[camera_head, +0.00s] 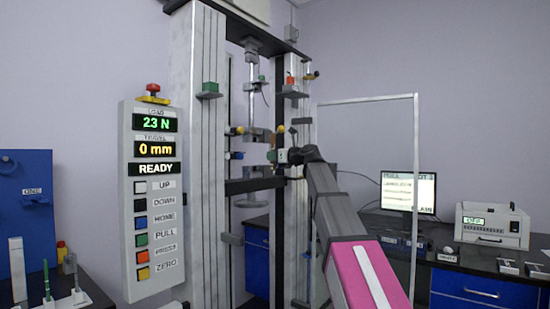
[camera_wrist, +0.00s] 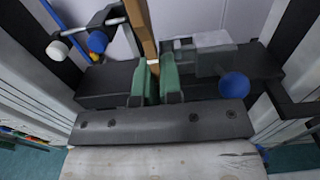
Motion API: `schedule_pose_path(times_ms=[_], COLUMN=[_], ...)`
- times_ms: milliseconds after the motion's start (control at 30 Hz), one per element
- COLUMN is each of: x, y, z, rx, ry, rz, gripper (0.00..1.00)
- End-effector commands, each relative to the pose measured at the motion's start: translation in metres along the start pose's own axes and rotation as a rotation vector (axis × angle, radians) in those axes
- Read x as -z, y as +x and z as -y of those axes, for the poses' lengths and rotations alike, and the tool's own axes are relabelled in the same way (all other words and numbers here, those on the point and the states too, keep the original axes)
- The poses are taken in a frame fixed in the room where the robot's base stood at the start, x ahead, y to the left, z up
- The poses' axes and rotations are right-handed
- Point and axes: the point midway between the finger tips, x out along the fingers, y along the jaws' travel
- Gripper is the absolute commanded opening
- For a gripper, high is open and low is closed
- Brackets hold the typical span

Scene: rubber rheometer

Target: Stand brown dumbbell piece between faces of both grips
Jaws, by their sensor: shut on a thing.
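The brown dumbbell piece (camera_wrist: 146,28) is a narrow brown strip in the wrist view. My gripper (camera_wrist: 152,82) is shut on it with two green fingers, and the strip runs up past the fingertips to the top edge. Its other end is hidden between the fingers. In the head view my gripper (camera_head: 285,156) is at the test frame, beside the upper grip (camera_head: 256,136); the piece cannot be made out there. A grey block (camera_wrist: 213,60) of the machine is right of the strip in the wrist view. Whether the piece touches either grip's faces cannot be told.
Blue knobs (camera_wrist: 233,86) and a white knob (camera_wrist: 57,50) stick out near my fingers. The frame's columns (camera_head: 200,150) flank the grips. A control panel (camera_head: 153,200) reads 23 N, 0 mm, READY. A clear shield (camera_head: 385,130) stands to the right.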

Motion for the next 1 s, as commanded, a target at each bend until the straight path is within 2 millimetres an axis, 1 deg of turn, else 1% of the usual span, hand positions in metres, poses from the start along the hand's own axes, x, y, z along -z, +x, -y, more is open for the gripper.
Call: schedule_pose_path(times_ms=[1000], x=[0.002], y=[0.053], z=[0.001], rx=[0.000], ry=[0.000], rz=[0.001], gripper=[0.00])
